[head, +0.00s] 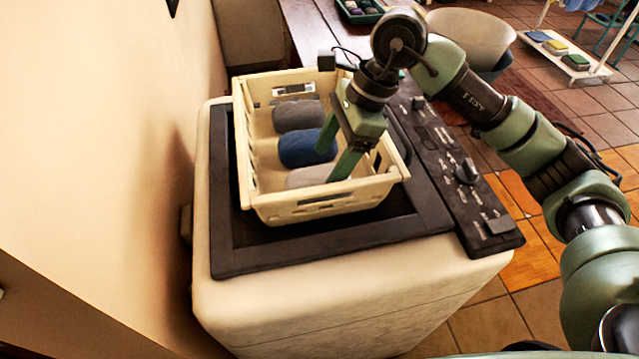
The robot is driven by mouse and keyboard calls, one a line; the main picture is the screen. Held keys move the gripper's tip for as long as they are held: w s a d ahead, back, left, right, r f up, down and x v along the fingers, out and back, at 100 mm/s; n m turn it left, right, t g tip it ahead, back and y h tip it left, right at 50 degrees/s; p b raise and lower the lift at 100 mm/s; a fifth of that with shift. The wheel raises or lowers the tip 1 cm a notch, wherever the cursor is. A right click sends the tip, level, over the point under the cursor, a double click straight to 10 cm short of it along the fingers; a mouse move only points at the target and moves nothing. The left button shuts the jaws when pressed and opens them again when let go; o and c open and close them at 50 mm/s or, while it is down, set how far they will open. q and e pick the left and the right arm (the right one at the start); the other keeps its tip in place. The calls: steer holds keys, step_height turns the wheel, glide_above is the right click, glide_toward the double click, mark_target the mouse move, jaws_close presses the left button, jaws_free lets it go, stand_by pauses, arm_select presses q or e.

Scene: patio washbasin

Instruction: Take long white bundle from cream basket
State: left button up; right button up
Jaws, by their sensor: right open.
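The cream basket (315,200) stands on the dark lid of a cream washing machine. In it, a pale grey-white bundle (308,177) lies at the near end and is partly hidden by my gripper. A blue bundle (305,148) lies behind it, then a grey bundle (297,116). My right gripper (338,163) is open and points down into the basket, with its fingers at the right side of the pale and blue bundles. I cannot tell whether it touches them. My left gripper is not in view.
The washing machine (350,290) has a dark control panel with a knob (466,171) right of the basket. A wall (100,130) rises close on the left. Behind are a wooden table, a round cream tub (470,38) and a white rack (565,60) with folded cloths.

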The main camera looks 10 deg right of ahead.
mark_target(322, 175)
steer(key=p+x, duration=0.2)
steer(key=x, duration=0.2)
steer(key=shift+s+a+f, duration=0.1)
steer(key=shift+f, duration=0.2)
steer(key=shift+a+f+p, duration=0.15)
steer(key=shift+f+p, duration=0.15)
steer(key=shift+f, duration=0.1)
jaws_close()
steer(key=shift+r, duration=0.1)
